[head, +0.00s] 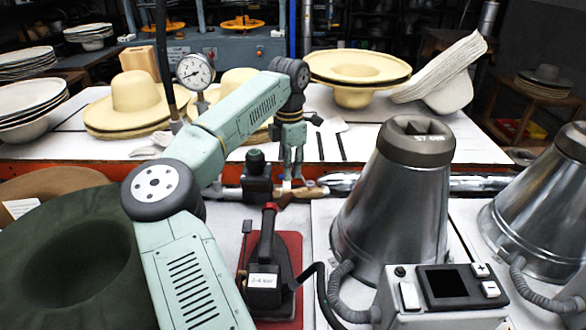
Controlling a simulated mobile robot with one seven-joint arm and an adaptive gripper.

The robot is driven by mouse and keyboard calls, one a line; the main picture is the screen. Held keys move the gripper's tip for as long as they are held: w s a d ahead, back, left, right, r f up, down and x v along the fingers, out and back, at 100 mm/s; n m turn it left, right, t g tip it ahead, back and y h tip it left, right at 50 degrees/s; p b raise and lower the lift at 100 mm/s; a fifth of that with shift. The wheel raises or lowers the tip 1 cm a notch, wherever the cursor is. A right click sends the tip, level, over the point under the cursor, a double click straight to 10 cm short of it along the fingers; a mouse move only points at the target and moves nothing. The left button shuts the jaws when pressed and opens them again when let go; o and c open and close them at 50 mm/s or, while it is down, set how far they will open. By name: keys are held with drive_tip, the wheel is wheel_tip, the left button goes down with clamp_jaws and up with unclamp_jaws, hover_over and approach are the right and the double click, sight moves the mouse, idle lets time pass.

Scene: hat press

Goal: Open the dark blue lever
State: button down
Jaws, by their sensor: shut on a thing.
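My gripper (292,172) points down at the pipe fittings along the front edge of the far table. Its fingers are close together, shut on a small part beside the dark valve body (257,181). The held part looks like the lever, but the fingers cover most of it and its dark blue colour cannot be made out. A tan, handle-like piece (310,190) lies just right of and below the fingertips. My pale green arm crosses the view from the lower left and hides part of the pipework.
A pressure gauge (195,71) stands behind my arm. A black iron (265,265) rests on a red mat (290,308) in front. A metal cone (395,195) and control box (445,290) stand right. A dark green hat (70,260) lies left; straw hats (135,95) fill the table.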

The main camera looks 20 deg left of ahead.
drive_tip(key=shift+w+a+m, duration=0.35)
drive_tip(key=shift+w+m, duration=0.25)
drive_tip(key=shift+m, duration=0.65)
drive_tip(key=shift+w+a+m, duration=0.35)
drive_tip(key=shift+w+m, duration=0.2)
drive_tip(key=shift+m, duration=0.7)
drive_tip(key=c, duration=1.6)
unclamp_jaws()
drive_tip(key=shift+o, duration=0.2)
wheel_tip(320, 180, up, 12)
drive_tip(key=shift+s, duration=0.1)
